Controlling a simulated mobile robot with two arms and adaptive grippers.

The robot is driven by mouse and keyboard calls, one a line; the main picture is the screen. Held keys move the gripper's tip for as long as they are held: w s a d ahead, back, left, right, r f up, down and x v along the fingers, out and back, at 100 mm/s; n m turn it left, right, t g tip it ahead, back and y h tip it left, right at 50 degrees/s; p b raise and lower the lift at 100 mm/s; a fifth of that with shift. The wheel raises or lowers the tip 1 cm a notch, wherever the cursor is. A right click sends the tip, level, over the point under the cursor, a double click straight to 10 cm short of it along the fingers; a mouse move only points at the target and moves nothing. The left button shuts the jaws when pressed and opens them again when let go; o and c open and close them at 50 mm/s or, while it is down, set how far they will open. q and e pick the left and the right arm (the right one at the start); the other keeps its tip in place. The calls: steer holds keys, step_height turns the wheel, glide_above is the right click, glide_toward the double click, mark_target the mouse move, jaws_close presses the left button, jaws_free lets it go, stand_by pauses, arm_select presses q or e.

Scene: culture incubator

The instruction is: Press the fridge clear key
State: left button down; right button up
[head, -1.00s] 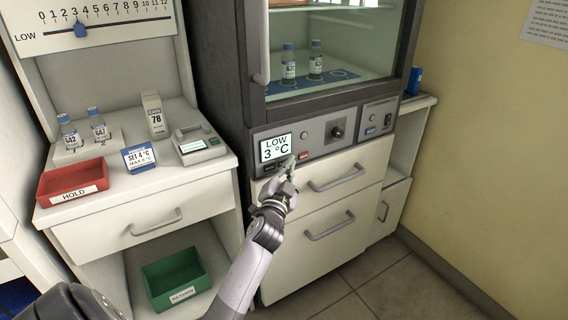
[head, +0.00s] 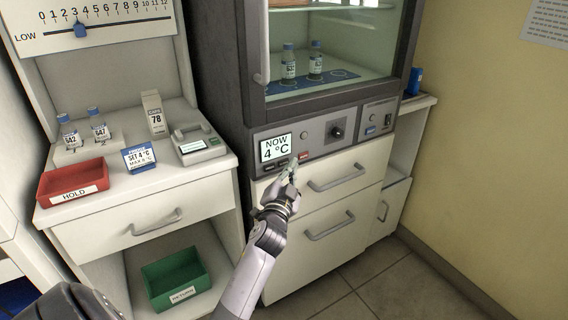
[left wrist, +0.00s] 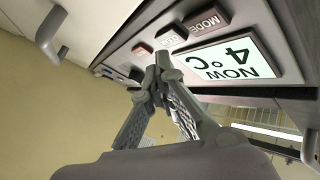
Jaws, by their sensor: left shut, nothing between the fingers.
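The fridge control panel (head: 318,143) shows a display (head: 276,147) reading "NOW 4 °C". Below and beside the display are two dark keys and a red key (head: 304,155); the red key's label is too small to read. In the left wrist view the display (left wrist: 232,60), the MODE key (left wrist: 205,22), a second dark key (left wrist: 170,37) and the red key (left wrist: 142,50) appear upside down. My left gripper (head: 292,167) is shut and empty, its tips (left wrist: 160,62) close to the panel near the red key. I cannot tell whether they touch it. My right gripper is out of view.
Drawer handles (head: 337,178) stick out below the panel. Two vials stand behind the fridge glass. The left counter holds a red HOLD tray (head: 72,182), vials and a small device (head: 200,145).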

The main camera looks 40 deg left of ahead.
arm_select(q)
steer(key=shift+s+d, duration=0.3)
steer(key=shift+d, duration=0.45)
steer(key=shift+s+d, duration=0.35)
steer(key=shift+d, duration=0.45)
steer(key=shift+s+d, duration=0.3)
steer(key=shift+d, duration=0.45)
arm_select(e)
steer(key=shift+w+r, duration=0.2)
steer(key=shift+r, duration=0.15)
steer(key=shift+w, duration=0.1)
